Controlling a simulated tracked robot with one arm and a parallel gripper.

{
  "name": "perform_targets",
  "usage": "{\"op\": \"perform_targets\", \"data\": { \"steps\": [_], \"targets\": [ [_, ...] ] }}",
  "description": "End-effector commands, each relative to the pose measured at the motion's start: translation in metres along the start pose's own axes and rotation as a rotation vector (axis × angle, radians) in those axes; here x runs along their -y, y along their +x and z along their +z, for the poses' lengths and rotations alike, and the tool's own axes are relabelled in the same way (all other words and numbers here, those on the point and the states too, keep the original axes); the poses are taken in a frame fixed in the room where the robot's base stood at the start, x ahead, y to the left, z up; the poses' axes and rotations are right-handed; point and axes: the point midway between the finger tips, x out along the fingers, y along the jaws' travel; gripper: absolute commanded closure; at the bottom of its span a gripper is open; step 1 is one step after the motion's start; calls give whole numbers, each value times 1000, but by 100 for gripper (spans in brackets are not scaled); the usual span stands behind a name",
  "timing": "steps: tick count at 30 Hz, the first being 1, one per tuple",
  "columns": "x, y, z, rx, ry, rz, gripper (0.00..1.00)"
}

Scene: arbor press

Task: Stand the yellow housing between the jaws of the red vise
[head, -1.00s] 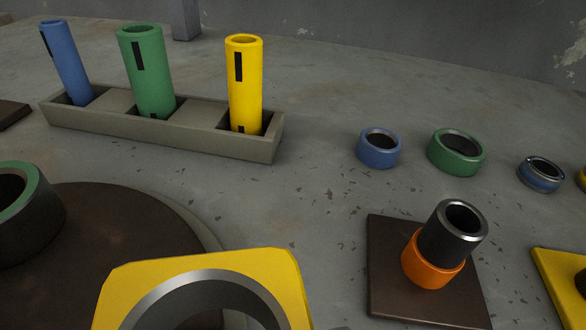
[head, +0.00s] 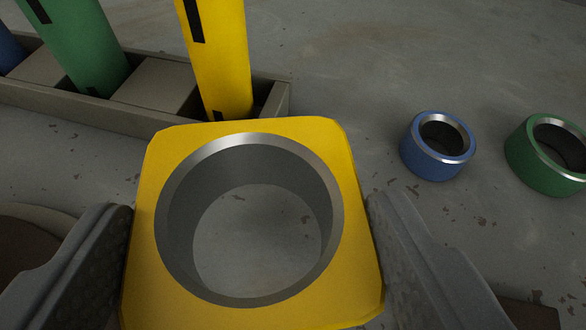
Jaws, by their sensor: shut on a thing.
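The yellow housing (head: 345,290) is a squarish block with rounded corners and a wide round bore with a bright chamfered rim. It fills the lower middle of the head view. My gripper (head: 249,215) is shut on it, with one dark grey finger against its left side and the other against its right side. Grey floor shows through the bore. I cannot tell how high the housing is above the floor. The red vise is not in view.
Just beyond the housing is a grey rack (head: 60,101) holding a yellow tube (head: 218,60), a green tube (head: 78,45) and a blue one (head: 8,52). A blue ring (head: 438,168) and a green ring (head: 530,165) lie to the right. Floor beyond them is clear.

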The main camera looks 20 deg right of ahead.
Motion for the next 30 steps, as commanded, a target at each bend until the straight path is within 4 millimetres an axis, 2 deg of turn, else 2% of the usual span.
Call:
{"op": "perform_targets", "data": {
  "steps": [3,8,15,27,28,30],
  "targets": [
    [-2,9,-2,2,-2,-1,63],
    [-3,14,0,3,-1,-1,63],
    [-4,26,25,2,0,0,63],
    [-4,28,30,0,-2,1,63],
    [-4,28,31,0,-1,1,30],
    [-4,28,30,1,-1,0,11]
  ]
}}
